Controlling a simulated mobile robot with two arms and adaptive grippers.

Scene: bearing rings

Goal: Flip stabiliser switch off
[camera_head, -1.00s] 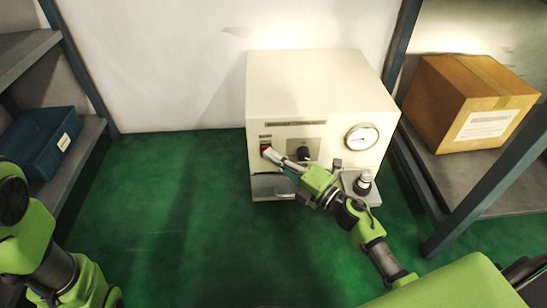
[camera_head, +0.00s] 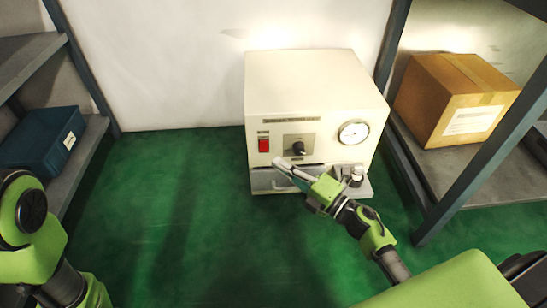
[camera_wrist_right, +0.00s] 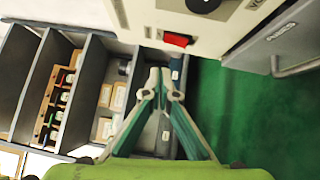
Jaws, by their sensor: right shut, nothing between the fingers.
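The stabiliser (camera_head: 315,88) is a cream box standing on the green floor against the back wall. Its red rocker switch (camera_head: 264,145) is on the left of the front panel, fully uncovered; it also shows at the top of the right wrist view (camera_wrist_right: 178,39). I cannot tell the switch's position. My right gripper (camera_head: 279,164) is shut and empty, in front of the panel, below and slightly right of the switch, apart from it. In the right wrist view its fingertips (camera_wrist_right: 160,72) meet. My left arm is at the left edge; its gripper is out of the picture.
The panel also has a black knob (camera_head: 299,149) and a round gauge (camera_head: 354,133). Below are a drawer and a small ledge with a metal fitting (camera_head: 356,176). A cardboard box (camera_head: 458,98) is on the right shelf, a blue bin (camera_head: 42,140) on the left shelf. Floor left of the stabiliser is clear.

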